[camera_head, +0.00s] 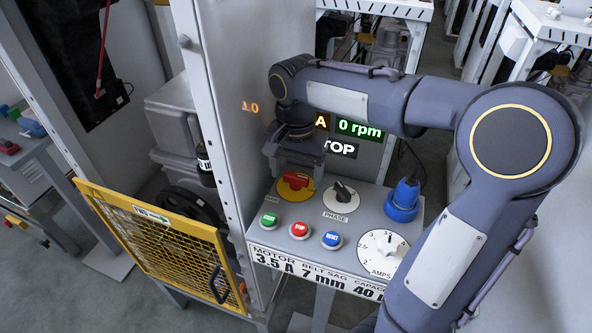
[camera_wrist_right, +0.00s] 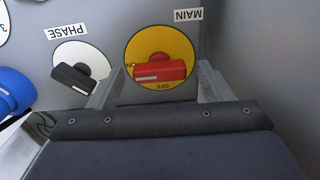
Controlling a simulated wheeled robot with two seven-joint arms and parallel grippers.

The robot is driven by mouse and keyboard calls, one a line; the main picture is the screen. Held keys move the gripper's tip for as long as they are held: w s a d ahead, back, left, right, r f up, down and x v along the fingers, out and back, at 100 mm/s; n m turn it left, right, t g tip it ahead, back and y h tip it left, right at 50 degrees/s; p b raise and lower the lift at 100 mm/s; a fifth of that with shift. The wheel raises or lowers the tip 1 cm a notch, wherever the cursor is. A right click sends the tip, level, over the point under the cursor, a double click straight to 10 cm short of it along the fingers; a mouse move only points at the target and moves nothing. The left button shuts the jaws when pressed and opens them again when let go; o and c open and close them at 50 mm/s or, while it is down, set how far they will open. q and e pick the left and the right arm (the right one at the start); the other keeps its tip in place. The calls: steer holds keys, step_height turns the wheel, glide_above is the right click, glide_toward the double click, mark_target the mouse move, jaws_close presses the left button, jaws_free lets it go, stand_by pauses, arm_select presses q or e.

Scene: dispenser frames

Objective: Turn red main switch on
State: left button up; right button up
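The red main switch (camera_head: 296,180) sits on a yellow disc at the back left of the grey sloped panel (camera_head: 262,240). In the right wrist view the red handle (camera_wrist_right: 160,71) lies crosswise on its yellow disc (camera_wrist_right: 163,42). Its white line is on the left half, toward the ON label; the OFF label is below it. My right gripper (camera_head: 293,160) is just above the switch. In the wrist view its fingers stand open, one on each side of the handle, with gaps visible. I cannot tell how deep they reach. My left gripper is not in view.
The black PHASE knob (camera_head: 341,193) is right of the switch. Green (camera_head: 269,220), red (camera_head: 299,230) and blue (camera_head: 332,240) buttons lie in front. A blue plug (camera_head: 404,198) and white AMPS dial (camera_head: 383,254) are at right. A metal cabinet wall stands left; the display reads 0 rpm.

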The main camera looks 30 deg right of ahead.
mark_target(297, 176)
step_height(297, 176, up, 8)
steer(key=shift+f, duration=0.1)
stand_by(0.5)
steer(key=shift+s+f, duration=0.1)
steer(key=shift+s, duration=0.05)
stand_by(0.4)
